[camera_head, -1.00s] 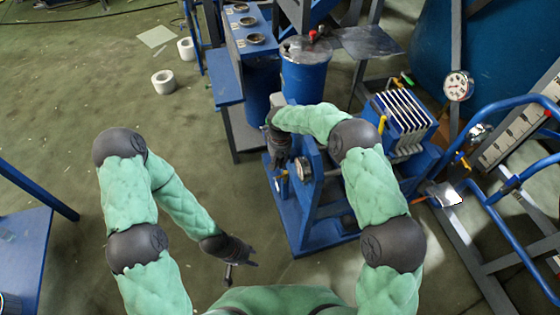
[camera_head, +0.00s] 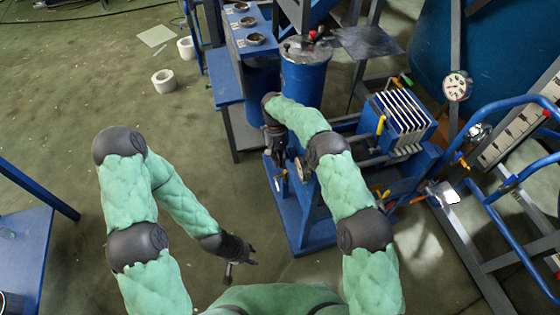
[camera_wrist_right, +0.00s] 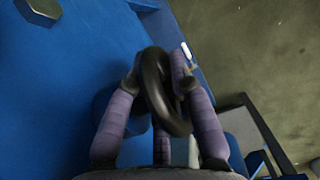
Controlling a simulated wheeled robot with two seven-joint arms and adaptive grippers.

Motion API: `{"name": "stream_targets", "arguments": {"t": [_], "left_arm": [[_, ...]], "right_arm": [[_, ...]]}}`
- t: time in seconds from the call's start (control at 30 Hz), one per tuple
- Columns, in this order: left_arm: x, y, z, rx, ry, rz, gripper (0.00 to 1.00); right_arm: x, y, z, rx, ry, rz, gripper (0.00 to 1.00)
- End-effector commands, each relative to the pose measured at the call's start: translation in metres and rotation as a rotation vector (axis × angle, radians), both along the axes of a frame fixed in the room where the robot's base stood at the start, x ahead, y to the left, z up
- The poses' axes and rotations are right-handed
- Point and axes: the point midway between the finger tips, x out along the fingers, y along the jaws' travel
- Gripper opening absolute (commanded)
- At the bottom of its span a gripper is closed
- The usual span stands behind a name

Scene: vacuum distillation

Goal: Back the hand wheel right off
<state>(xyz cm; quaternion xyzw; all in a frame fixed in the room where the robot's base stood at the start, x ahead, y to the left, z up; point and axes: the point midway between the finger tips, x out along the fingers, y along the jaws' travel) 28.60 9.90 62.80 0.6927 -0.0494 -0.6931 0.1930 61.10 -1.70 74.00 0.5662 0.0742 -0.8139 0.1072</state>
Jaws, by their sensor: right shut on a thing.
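The hand wheel (camera_wrist_right: 153,82) is a black ring, seen at a slant in the right wrist view. My right gripper (camera_wrist_right: 163,76) is shut on it, with purple-grey fingers on both sides of the ring. In the head view my right gripper (camera_head: 276,150) reaches down at the left side of the blue machine frame (camera_head: 310,233), and its hand hides the wheel there. My left gripper (camera_head: 241,262) hangs empty over the floor at the lower middle, its fingers apart.
A blue tube frame (camera_head: 490,205) fills the far right.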

Motion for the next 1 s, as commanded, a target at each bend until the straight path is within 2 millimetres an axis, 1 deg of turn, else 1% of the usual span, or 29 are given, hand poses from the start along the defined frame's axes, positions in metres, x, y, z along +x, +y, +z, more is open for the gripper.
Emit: {"name": "stream_targets", "arguments": {"t": [0.4,0.43,0.5,0.83,0.93,1.0], "left_arm": [[0.000,0.000,-0.001,0.000,0.000,0.000,0.38],[0.000,0.000,-0.001,0.000,0.000,0.000,0.38],[0.000,0.000,-0.001,0.000,0.000,0.000,0.38],[0.000,0.000,-0.001,0.000,0.000,0.000,0.38],[0.000,0.000,-0.001,0.000,0.000,0.000,0.38],[0.000,0.000,-0.001,0.000,0.000,0.000,0.38]], "right_arm": [[0.001,0.000,0.001,-0.004,0.014,0.000,0.00],[0.001,0.000,0.001,-0.004,0.014,0.000,0.28],[0.001,0.000,0.001,-0.004,0.014,0.000,0.46],[0.000,0.000,0.001,-0.004,0.014,0.000,0.46],[0.003,0.001,0.007,-0.004,0.014,0.000,0.46],[0.006,0.002,0.014,-0.003,0.013,0.000,0.46]]}}
